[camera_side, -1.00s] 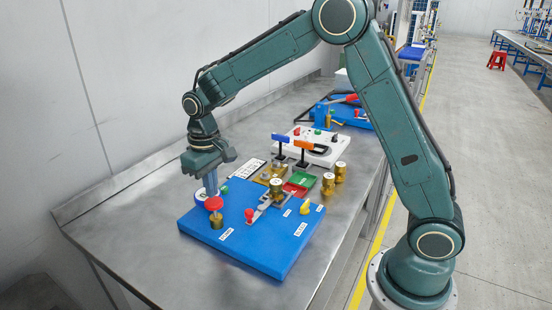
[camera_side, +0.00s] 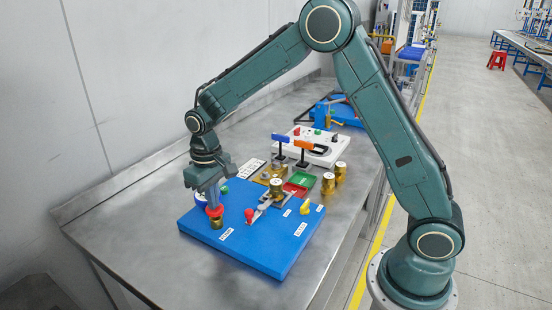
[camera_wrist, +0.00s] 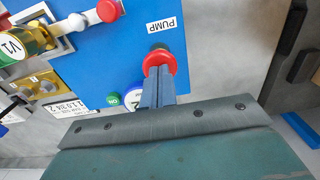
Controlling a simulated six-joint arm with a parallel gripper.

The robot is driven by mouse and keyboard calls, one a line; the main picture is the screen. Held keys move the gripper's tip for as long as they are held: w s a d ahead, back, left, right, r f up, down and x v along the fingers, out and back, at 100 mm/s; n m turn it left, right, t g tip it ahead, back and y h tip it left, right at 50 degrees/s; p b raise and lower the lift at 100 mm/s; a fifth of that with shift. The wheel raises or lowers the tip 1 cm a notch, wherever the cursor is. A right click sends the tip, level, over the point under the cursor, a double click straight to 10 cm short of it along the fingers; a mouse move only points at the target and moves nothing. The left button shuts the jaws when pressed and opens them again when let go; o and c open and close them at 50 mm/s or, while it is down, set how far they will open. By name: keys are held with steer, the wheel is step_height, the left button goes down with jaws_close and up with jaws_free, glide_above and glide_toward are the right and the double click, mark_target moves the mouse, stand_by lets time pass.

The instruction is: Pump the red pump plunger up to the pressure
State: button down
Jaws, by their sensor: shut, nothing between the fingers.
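The red pump plunger (camera_side: 215,211) sits low on its brass body (camera_side: 217,223) at the left part of the blue board (camera_side: 262,246). It also shows in the wrist view as a red knob (camera_wrist: 159,62) beside the "PUMP" label (camera_wrist: 161,24). My gripper (camera_side: 213,203) points down with its fingers shut and empty, their tips at the top of the red knob. In the wrist view the closed fingers (camera_wrist: 156,80) reach the knob's edge and seem to touch it. A round gauge beside the pump is mostly hidden behind my fingers.
On the same board are a red-knobbed lever (camera_side: 249,215), a yellow knob (camera_side: 306,208) and a green button (camera_wrist: 113,99). Brass weights (camera_side: 328,183), red and green trays (camera_side: 303,180) and a white panel (camera_side: 318,151) stand behind. The steel table's left front is clear.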

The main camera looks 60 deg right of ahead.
steer(key=shift+f, duration=0.3)
steer(key=shift+r, duration=2.2)
step_height(320, 180, up, 5)
